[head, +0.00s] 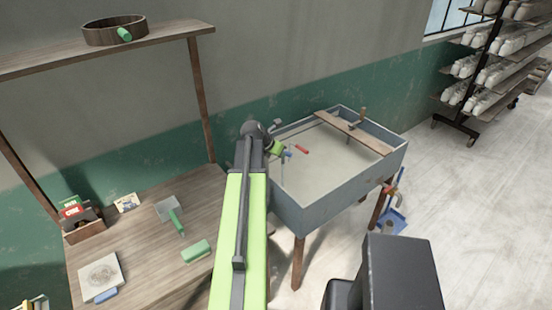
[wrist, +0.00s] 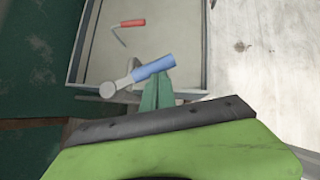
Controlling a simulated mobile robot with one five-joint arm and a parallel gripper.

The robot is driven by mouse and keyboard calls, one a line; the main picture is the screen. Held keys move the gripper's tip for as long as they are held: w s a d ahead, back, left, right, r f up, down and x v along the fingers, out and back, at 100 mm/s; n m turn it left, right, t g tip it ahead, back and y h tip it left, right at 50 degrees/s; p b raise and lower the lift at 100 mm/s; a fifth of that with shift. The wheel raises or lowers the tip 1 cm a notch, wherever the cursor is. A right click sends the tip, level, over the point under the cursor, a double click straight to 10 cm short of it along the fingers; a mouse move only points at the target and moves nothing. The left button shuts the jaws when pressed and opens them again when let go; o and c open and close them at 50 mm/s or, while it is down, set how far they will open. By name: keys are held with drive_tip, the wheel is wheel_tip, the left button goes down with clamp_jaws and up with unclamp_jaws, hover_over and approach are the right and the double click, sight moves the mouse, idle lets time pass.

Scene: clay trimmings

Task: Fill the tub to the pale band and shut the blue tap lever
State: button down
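The grey tub (head: 345,190) stands on wooden legs right of my arm, with a flat, dull beige-grey surface inside. I cannot make out the pale band. The blue tap lever (wrist: 153,68) is at the tub's near edge in the wrist view, slanting up to the right from a round metal end. It shows small in the head view (head: 287,153). A red-handled lever (wrist: 132,22) lies beyond it (head: 301,149). My gripper (wrist: 158,80) has its green fingertips right at the blue lever, close together. Whether they touch or grip it is unclear.
A wooden board (head: 353,132) with a tool on it spans the tub. The workbench (head: 140,230) at left holds a sponge, a scraper, a slab and a box. A shelf (head: 110,45) carries a round sieve.

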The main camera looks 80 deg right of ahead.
drive_tip(key=shift+a, duration=0.1)
drive_tip(key=s+a+f+p+v, duration=0.1)
drive_tip(key=a+p+v, duration=0.1)
drive_tip(key=p+v, duration=0.6)
drive_tip(key=v, duration=0.4)
drive_tip(key=shift+a, duration=0.45)
drive_tip(key=shift+w+r, duration=0.1)
